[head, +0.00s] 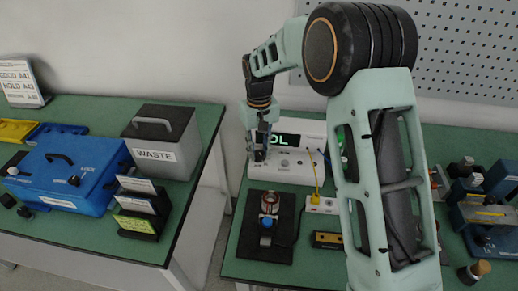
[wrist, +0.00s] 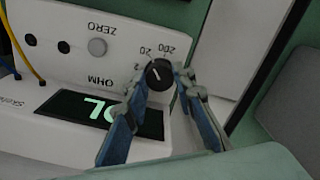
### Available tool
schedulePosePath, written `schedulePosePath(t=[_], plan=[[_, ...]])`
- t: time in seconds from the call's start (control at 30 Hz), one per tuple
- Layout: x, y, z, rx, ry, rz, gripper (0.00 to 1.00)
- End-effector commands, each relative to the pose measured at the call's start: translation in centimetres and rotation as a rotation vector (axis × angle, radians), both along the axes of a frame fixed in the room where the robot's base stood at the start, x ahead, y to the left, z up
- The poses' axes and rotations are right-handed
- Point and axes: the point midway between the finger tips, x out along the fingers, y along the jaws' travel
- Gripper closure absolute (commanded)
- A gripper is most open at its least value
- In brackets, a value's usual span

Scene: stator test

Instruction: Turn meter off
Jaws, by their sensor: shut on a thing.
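The meter (head: 287,170) is a white box on the green bench, and its lit display (head: 286,140) shows "OL" in the head view. In the wrist view the meter (wrist: 60,105) appears upside down, with a black rotary knob (wrist: 158,75) marked 2, 20 and 200, and a grey ZERO button (wrist: 97,47). The knob's white pointer line shows. My gripper (wrist: 160,78) has its two blue fingers on either side of the knob, shut on it. In the head view my gripper (head: 258,153) is at the meter's left front, and the knob is hidden there.
A yellow lead (head: 316,178) runs from the meter to a small white box (head: 322,204). A black fixture with a copper-coloured coil (head: 268,207) sits in front. My arm hides the bench middle. Tools lie at right. The left table holds a WASTE bin (head: 159,143) and a blue case (head: 65,172).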

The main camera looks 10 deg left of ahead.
Motion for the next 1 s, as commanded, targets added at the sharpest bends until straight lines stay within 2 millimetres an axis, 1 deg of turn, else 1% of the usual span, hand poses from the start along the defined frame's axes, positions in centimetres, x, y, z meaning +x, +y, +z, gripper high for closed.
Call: schedulePosePath(t=[1.0], plan=[[0.00, 0.02, 0.21, 0.001, -0.002, 0.965, 1.00]])
